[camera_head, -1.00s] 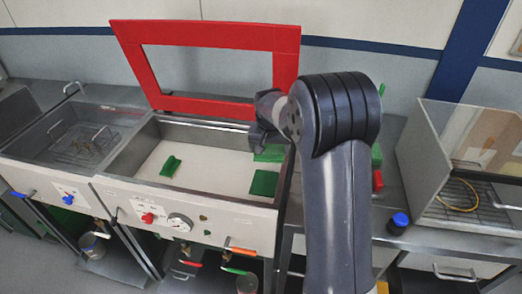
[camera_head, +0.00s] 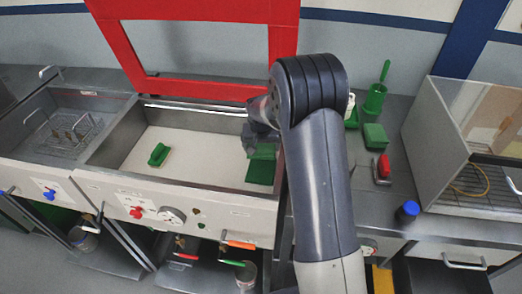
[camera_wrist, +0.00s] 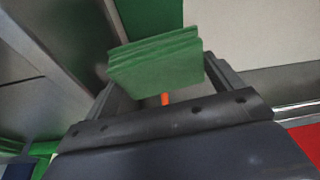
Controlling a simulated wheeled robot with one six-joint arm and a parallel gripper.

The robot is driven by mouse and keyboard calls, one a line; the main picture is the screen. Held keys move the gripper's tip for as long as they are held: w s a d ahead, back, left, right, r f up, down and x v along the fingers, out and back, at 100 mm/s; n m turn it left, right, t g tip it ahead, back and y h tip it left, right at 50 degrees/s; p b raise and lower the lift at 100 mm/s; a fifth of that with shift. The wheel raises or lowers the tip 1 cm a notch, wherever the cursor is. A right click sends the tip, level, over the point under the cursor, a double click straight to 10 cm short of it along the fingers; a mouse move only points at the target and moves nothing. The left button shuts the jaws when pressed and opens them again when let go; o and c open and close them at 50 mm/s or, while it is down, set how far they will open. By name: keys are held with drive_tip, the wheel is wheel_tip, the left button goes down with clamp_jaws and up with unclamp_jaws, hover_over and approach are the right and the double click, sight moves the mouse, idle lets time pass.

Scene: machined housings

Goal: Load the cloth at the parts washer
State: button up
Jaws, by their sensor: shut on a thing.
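My gripper (camera_head: 260,138) is over the right side of the parts washer's open basin. In the wrist view it is shut on a folded green cloth (camera_wrist: 155,62), with several layers showing between the fingers. The held cloth also shows in the head view (camera_head: 263,151), partly behind my gripper. A darker green flat piece (camera_head: 260,173) lies on the pale basin floor (camera_head: 205,165) just below it. A small green brush-like thing (camera_head: 159,154) lies at the basin's left. The parts washer (camera_head: 180,203) has its red-framed lid (camera_head: 205,89) raised. I cannot tell whether the held cloth touches the floor.
A sink with a wire rack (camera_head: 70,135) adjoins at left. On the bench at right are a green brush in a holder (camera_head: 375,98), a green block (camera_head: 375,137), a red-handled tool (camera_head: 383,168) and a blue-capped jar (camera_head: 407,212). A clear-sided cabinet (camera_head: 437,130) stands further right.

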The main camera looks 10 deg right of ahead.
drive_tip(key=shift+s+f+b, duration=0.15)
drive_tip(key=shift+f+b, duration=1.5)
drive_tip(key=shift+f, duration=2.35)
drive_tip(key=shift+s+d+f+b, duration=0.1)
drive_tip(key=shift+f+b, duration=0.3)
drive_tip(key=shift+b, duration=1)
idle(2.6)
